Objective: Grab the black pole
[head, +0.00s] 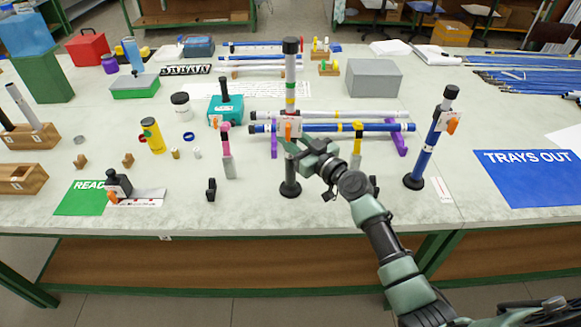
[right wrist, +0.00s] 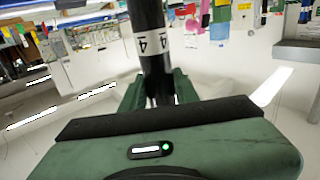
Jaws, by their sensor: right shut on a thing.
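An upright pole (head: 290,75) stands at mid-table in the head view, with a black top, a pale upper part, coloured bands and a round dark base (head: 290,189). My right gripper (head: 291,145) is at this pole, below a white tag with an orange clip. In the right wrist view a black pole (right wrist: 148,25) with a white band marked 4 rises from between the fingers of my right gripper (right wrist: 160,90), which is shut on it. The fingers' contact is mostly hidden by the gripper body. My left gripper is not in view.
A blue pole (head: 430,145) stands upright in a black base to the right. Blue and white rods (head: 350,127) lie on purple rests just behind the gripped pole. A pink-topped tool (head: 227,150) stands close left.

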